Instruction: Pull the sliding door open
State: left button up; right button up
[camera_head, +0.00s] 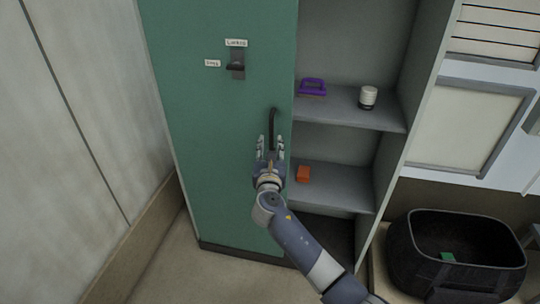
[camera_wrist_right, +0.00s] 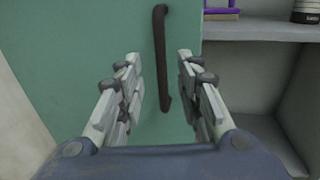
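The green sliding door (camera_head: 215,130) covers the left part of a grey cabinet; the right part stands open on its shelves. A dark vertical bar handle (camera_head: 273,125) sits near the door's right edge. It also shows in the right wrist view (camera_wrist_right: 161,60). My right gripper (camera_head: 270,145) is open in front of the lower part of the handle. In the right wrist view its fingers (camera_wrist_right: 158,70) are apart, with the handle between them in the picture, and neither finger is seen touching it. My left gripper is not in view.
A dark latch (camera_head: 236,68) with small labels is on the door's upper part. A black bin (camera_head: 455,255) stands at right; a wall (camera_head: 75,120) is at left.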

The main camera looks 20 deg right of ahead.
jog(key=shift+v, duration=2)
jog(key=s+f+m+g+y, duration=0.1)
jog(key=s+f+m+g, duration=0.15)
jog(key=f, duration=0.85)
jog(key=s+f+m+g+y, duration=0.2)
jog(key=s+f+m, duration=0.1)
jog(key=f, duration=0.7)
jog(key=s+f+m+g+y+p, duration=0.15)
jog(key=s+f+m, duration=0.25)
jog(key=s+f, duration=0.5)
jog(key=s+f+m+g, duration=0.3)
jog(key=s+f, duration=0.3)
jog(key=f, duration=0.5)
jog(key=s+f+m+g, duration=0.2)
jog(key=s+f+m, duration=0.3)
jog(key=s, duration=0.8)
jog(key=s+d+f+m+g+y, duration=0.1)
jog(key=s+f+m, duration=0.5)
jog(key=s, duration=0.7)
jog(key=s+f+m+g, duration=0.4)
jog(key=s+f+m, duration=0.1)
jog(key=s, duration=0.8)
jog(key=shift+s+d+f+m+y+p, duration=0.3)
jog(key=shift+d+m+y+p, duration=0.1)
jog(key=shift+m, duration=0.15)
